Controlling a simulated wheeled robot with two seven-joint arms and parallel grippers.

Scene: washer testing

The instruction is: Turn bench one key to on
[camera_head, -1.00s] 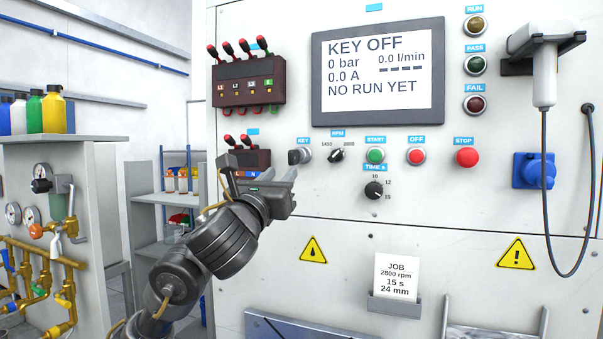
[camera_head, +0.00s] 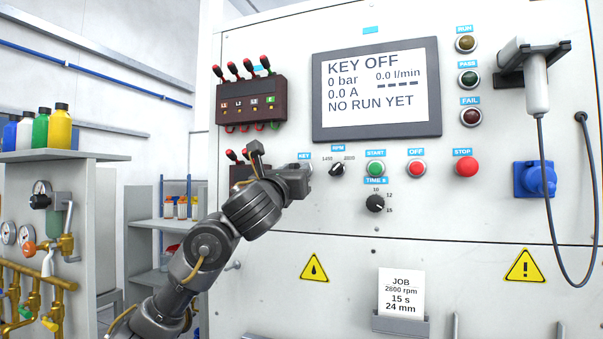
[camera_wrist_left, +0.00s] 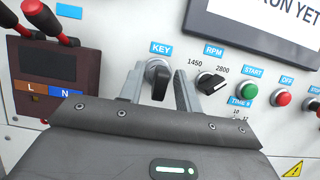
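The key switch (camera_wrist_left: 159,80) shows in the left wrist view, under the blue KEY label, with its dark handle pointing roughly up and down. My left gripper (camera_wrist_left: 160,84) is open, with one finger on each side of the key handle; gaps show, so it is not clamped on it. In the head view my left gripper (camera_head: 302,172) is at the panel below the KEY label and hides most of the key. The display (camera_head: 376,88) reads KEY OFF, 0 bar, NO RUN YET. My right gripper is not in view.
The RPM knob (camera_head: 337,169) is just right of my gripper, then the green START button (camera_head: 375,169), the red OFF button (camera_head: 416,168) and the red STOP button (camera_head: 465,166). The time knob (camera_head: 375,203) is below. Breakers with red levers (camera_head: 251,100) are above left.

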